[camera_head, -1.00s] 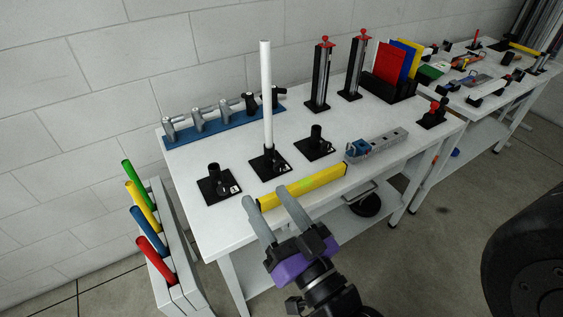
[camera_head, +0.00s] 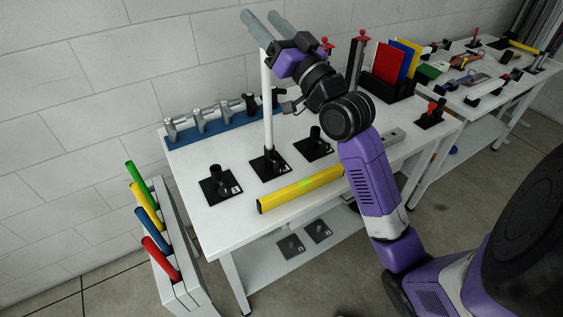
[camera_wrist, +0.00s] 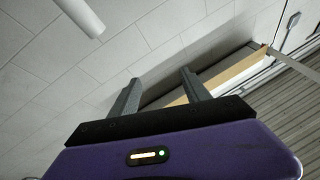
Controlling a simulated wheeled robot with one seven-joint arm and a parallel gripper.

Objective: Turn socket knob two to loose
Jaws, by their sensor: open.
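Three black sockets on square black plates stand in a row on the white table: a left one (camera_head: 216,180), a middle one (camera_head: 270,163) and a right one (camera_head: 315,143). The middle socket holds an upright white pole (camera_head: 267,110). The socket knobs are too small to make out clearly, and I cannot read the plate labels. My gripper (camera_head: 262,18) is open and empty, raised high near the pole's upper end, fingers pointing up and left. It hides the pole's top in the head view. The wrist view shows the fingers (camera_wrist: 160,88) apart and a white cylinder end (camera_wrist: 82,18) at upper left.
A yellow bar (camera_head: 302,188) lies along the table's front edge. A blue rack (camera_head: 215,128) with grey and black fittings stands at the back. A rack of coloured tubes (camera_head: 165,255) stands left of the table. My arm crosses above the table's right part.

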